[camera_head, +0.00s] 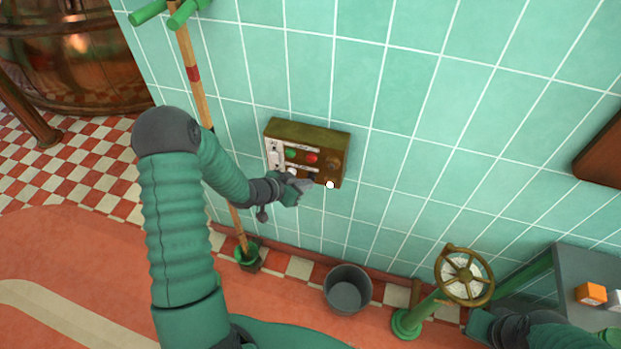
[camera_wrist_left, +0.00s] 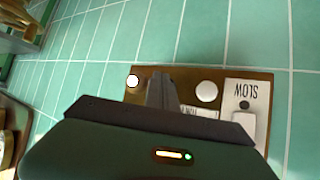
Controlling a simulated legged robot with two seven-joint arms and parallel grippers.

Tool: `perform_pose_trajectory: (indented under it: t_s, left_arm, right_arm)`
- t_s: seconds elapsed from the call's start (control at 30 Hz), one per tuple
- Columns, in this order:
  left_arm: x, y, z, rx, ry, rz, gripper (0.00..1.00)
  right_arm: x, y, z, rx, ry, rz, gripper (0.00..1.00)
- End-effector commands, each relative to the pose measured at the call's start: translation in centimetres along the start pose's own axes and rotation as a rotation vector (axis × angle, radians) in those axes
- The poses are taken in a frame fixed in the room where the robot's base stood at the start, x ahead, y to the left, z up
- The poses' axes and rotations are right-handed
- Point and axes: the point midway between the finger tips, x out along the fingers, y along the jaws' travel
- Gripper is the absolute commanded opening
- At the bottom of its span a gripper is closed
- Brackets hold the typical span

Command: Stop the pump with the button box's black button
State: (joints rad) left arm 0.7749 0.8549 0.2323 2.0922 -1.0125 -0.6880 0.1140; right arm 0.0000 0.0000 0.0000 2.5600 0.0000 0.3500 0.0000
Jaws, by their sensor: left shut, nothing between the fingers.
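The button box (camera_head: 338,143) is a brown, worn box on the tiled wall. It has a green button (camera_head: 291,153), a red button (camera_head: 312,158), a dark round part at its right and a white round button (camera_head: 330,184) at its lower right. I cannot make out a black button; my gripper covers part of the lower row. My left gripper (camera_head: 309,184) is shut and empty, its tips at the box's lower face. In the left wrist view its fingers (camera_wrist_left: 162,92) lie between two white round buttons (camera_wrist_left: 206,91). Contact cannot be told. My right gripper (camera_head: 487,326) is at lower right, its jaws unclear.
Below are a grey bucket (camera_head: 347,289) and a valve wheel (camera_head: 464,275). A grey table (camera_head: 580,262) bears an orange block (camera_head: 590,294).

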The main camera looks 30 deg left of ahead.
Motion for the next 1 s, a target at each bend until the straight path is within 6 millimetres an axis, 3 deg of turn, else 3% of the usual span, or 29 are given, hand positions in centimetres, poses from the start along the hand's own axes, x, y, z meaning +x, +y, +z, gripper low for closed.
perform_pose_trajectory:
  t_s: [0.7, 1.0]
  left_arm:
    - [0.3, -0.3, -0.3, 0.000, 0.001, 0.000, 0.00]
    - [-0.7, 0.5, 0.4, 0.000, 0.000, 0.001, 0.00]
  right_arm:
    - [-0.2, 0.0, -0.1, 0.000, 0.000, 0.000, 0.00]
    - [-0.4, 0.0, -0.1, 0.000, 0.000, 0.000, 0.00]
